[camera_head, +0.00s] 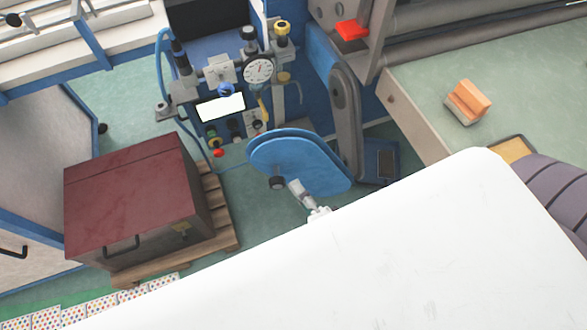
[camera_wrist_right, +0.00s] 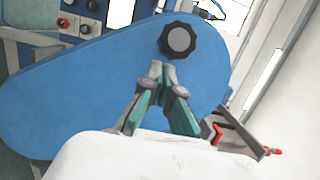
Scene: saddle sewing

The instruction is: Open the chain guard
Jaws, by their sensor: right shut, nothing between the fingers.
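The chain guard (camera_head: 305,163) is a blue, rounded, elongated cover in the middle of the head view. A second blue edge shows just behind its upper rim; I cannot tell how far it stands open. A dark round knob (camera_head: 278,182) sits on its face near the lower left end. My right gripper (camera_head: 295,186) is shut and empty, close to the right of the knob. In the right wrist view, the guard (camera_wrist_right: 80,90) fills much of the picture. There, the gripper tips (camera_wrist_right: 162,70) appear just below the black knob (camera_wrist_right: 178,40). My left gripper is not in view.
A machine panel with a dial gauge (camera_head: 258,70) and buttons stands behind the guard. A dark red box (camera_head: 130,195) rests on a wooden pallet at left. A green-topped table (camera_head: 430,85) with an orange-and-tan block (camera_head: 468,102) is at right. My white body hides the lower area.

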